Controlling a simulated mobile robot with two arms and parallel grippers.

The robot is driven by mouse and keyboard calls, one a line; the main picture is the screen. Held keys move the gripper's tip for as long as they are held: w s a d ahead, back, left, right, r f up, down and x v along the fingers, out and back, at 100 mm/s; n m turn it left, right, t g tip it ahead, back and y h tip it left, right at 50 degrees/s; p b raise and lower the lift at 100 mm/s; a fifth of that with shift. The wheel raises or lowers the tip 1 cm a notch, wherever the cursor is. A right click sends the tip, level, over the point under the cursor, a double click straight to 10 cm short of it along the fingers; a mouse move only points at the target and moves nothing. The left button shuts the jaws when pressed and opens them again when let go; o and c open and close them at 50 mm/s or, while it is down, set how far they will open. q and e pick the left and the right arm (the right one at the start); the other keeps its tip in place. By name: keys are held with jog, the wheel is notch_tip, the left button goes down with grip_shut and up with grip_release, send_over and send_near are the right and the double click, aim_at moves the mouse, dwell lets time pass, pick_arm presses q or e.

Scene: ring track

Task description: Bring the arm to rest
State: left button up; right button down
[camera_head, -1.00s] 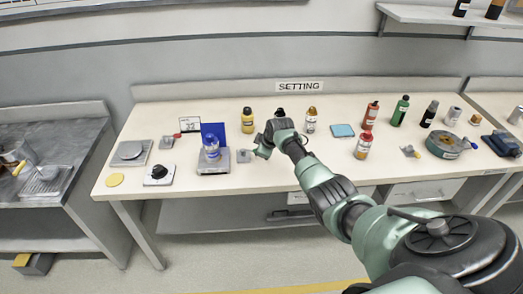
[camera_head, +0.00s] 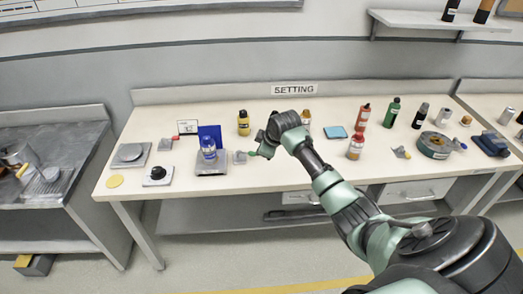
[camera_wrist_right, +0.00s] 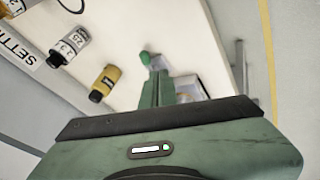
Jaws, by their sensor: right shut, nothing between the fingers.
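My right arm (camera_head: 345,205) reaches from the lower right over the long cream table (camera_head: 285,182). Its gripper (camera_head: 263,151) is above the table's middle, pointing down and left. In the right wrist view the gripper's fingers (camera_wrist_right: 157,88) are together with nothing held. A small grey block with a green tab (camera_head: 240,157) lies just left of the gripper in the head view. The gripper appears above the table, though its exact height is hard to tell. My left gripper is not in view.
A yellow bottle (camera_head: 244,123) is behind, also in the wrist view (camera_wrist_right: 104,84). The table's front strip is largely clear.

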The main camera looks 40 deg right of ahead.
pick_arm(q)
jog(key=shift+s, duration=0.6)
